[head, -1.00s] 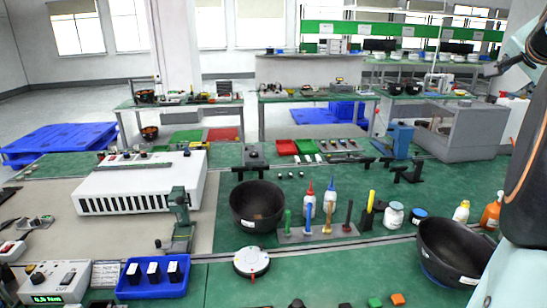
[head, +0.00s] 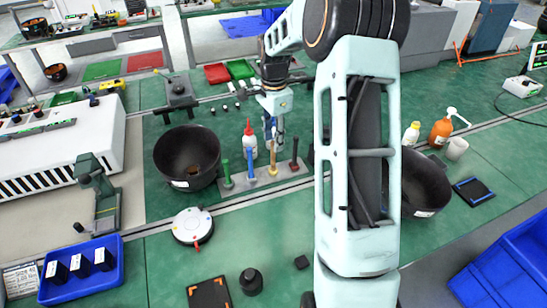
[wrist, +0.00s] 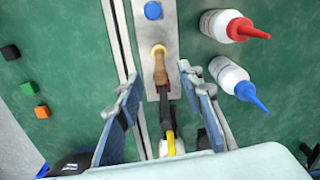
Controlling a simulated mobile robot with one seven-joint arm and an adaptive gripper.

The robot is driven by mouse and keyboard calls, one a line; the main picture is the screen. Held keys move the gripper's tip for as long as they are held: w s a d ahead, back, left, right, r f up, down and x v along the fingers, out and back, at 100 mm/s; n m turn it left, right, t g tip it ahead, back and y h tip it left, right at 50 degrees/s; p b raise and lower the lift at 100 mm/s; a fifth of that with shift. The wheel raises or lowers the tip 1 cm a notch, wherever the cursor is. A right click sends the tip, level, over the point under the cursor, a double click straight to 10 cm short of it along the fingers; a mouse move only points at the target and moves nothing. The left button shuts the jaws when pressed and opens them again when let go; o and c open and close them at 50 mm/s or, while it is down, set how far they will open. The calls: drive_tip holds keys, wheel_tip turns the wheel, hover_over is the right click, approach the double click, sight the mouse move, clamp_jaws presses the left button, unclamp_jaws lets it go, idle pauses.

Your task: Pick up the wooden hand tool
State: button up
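The wooden hand tool (wrist: 160,68) stands in a grey rack strip (wrist: 141,12), its tan rounded top toward the camera in the wrist view. In the head view the wooden tool (head: 272,162) stands between a blue-handled tool (head: 250,163) and a dark red one (head: 294,156). A green tool (head: 226,172) is at the rack's left end. My gripper (wrist: 160,88) is open, its two fingers on either side of the wooden tool in the picture, with nothing held. In the head view my gripper (head: 274,140) hangs just above the rack; contact is not visible.
A white red-capped bottle (head: 249,140) stands close behind the rack; a blue-capped bottle (wrist: 232,78) shows beside it in the wrist view. A black bowl (head: 187,157) is to the left. A white round device (head: 192,226) lies on clear green mat in front.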

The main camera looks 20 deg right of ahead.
hover_over(273, 166)
drive_tip(key=f, duration=0.4)
drive_tip(key=shift+w+d+f, duration=0.1)
drive_tip(key=shift+w, duration=0.1)
drive_tip(key=shift+w+f+p, duration=0.15)
drive_tip(key=shift+f+p, duration=0.4)
drive_tip(key=shift+f, duration=2.55)
clamp_jaws()
